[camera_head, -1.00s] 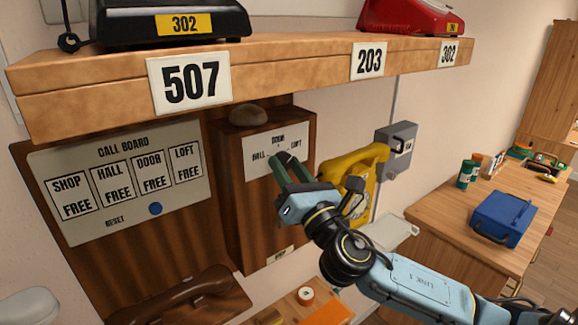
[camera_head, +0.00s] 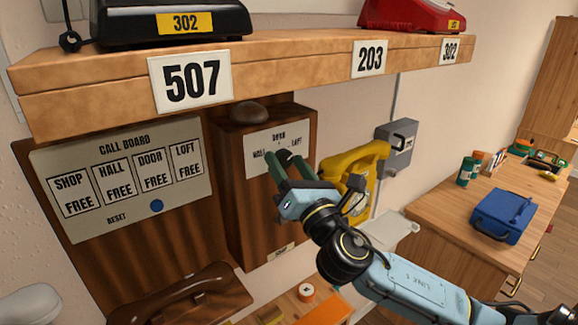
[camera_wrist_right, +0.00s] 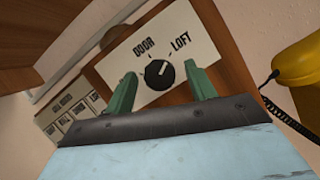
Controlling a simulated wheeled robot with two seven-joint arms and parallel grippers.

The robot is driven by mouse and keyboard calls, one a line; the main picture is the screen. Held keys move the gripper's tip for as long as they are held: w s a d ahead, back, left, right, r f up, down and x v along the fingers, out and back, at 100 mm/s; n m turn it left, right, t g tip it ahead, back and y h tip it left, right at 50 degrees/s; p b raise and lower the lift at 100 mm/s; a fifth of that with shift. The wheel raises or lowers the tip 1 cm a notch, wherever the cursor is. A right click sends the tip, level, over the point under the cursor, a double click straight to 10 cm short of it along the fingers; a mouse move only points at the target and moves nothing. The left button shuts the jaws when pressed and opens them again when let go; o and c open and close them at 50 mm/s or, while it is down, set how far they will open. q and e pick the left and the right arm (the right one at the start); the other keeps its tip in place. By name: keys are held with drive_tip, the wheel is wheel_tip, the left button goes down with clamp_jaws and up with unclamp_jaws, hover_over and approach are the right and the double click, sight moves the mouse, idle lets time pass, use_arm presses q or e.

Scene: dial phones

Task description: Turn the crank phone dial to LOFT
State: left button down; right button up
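The dial is a round black knob (camera_wrist_right: 159,74) on a white label plate in the right wrist view. DOOR and LOFT show on the plate (camera_wrist_right: 178,38). A light mark on the knob points up and right; I cannot tell exactly which word it lines up with. The plate also shows on the wooden box (camera_head: 236,190) in the head view, where my fingers hide the knob. My right gripper (camera_head: 278,156) is open in front of the plate. Its green fingertips (camera_wrist_right: 161,82) stand apart either side of the knob; contact cannot be told. My left gripper is out of view.
A thick wooden shelf (camera_head: 290,72) with phones runs above my right gripper. The call board (camera_head: 120,205) is left of the box, showing FREE under each name. A yellow phone (camera_head: 365,165) and grey switch box (camera_head: 397,145) are close on the right.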

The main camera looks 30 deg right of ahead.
drive_tip(key=shift+s+f, duration=0.3)
drive_tip(key=shift+s, duration=0.05)
drive_tip(key=b+v, duration=0.1)
drive_tip(key=v, duration=1.1)
drive_tip(key=shift+s, duration=0.25)
drive_tip(key=shift+a+r, duration=0.1)
